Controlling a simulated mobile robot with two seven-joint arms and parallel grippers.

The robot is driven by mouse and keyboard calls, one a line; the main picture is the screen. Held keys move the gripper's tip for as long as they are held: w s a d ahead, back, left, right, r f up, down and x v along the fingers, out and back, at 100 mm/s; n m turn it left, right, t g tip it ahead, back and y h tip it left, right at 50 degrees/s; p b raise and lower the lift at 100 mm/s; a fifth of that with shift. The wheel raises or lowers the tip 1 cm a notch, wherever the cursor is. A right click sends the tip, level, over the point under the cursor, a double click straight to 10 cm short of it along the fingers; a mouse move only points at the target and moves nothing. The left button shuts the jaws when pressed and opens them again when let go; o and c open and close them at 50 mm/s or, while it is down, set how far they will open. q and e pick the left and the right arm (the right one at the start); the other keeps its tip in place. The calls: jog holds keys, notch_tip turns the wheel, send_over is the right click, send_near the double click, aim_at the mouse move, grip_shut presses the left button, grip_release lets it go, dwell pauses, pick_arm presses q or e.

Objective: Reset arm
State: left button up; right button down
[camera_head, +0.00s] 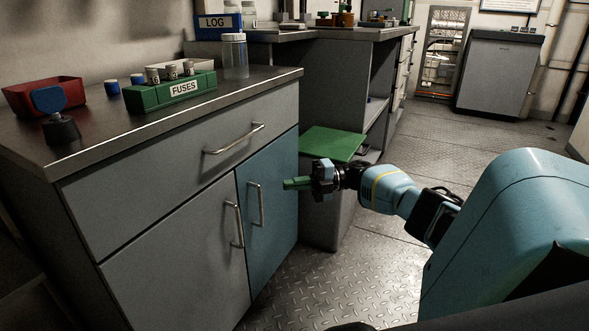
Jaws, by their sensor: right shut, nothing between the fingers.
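My right arm comes in from the right, a blue arm with a yellow band. My right gripper (297,183) has green fingers that are shut with nothing between them. It points left, in front of the blue cabinet door (275,225) and to the right of that door's handle (255,205). I cannot tell whether the fingertips touch the door; they look apart from the handle. My left gripper is not in the view.
The counter (120,135) holds a red bin (20,97), a green fuse rack (150,97), a clear jar (235,57) and a blue-topped knob (60,127). A green panel (332,144) lies behind my gripper. The metal floor (345,275) is clear.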

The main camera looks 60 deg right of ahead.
jog(key=shift+s+d, duration=0.15)
jog(key=shift+d, duration=0.15)
